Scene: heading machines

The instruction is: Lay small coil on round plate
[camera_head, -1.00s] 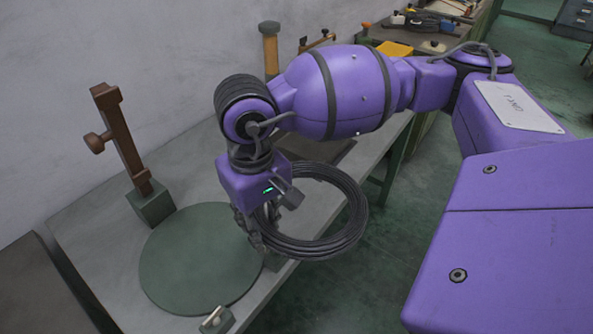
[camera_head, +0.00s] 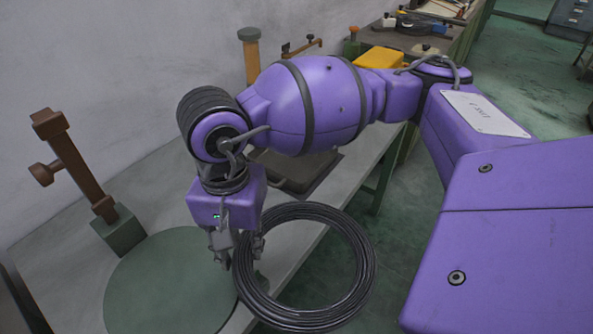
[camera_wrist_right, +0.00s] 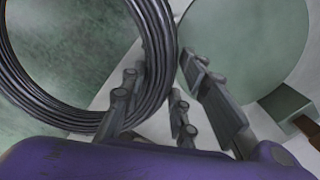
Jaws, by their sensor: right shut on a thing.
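The small coil (camera_head: 360,262) is a ring of dark wire. My right gripper (camera_head: 238,258) is shut on its left side and holds it out beyond the table's front edge, mostly over the floor. In the right wrist view the coil (camera_wrist_right: 158,70) fills the upper left, with the gripper fingers (camera_wrist_right: 160,95) at its right rim. The round plate (camera_head: 165,285) is a flat green disc on the table, just left of the gripper. It also shows in the right wrist view (camera_wrist_right: 250,45), apart from the coil. My left gripper is not in view.
A brown post on a green block (camera_head: 119,232) stands behind the plate. A dark tray (camera_head: 297,172) lies on the table behind my right arm. An orange-brown post (camera_head: 250,62) stands by the wall. Green floor lies open at the right.

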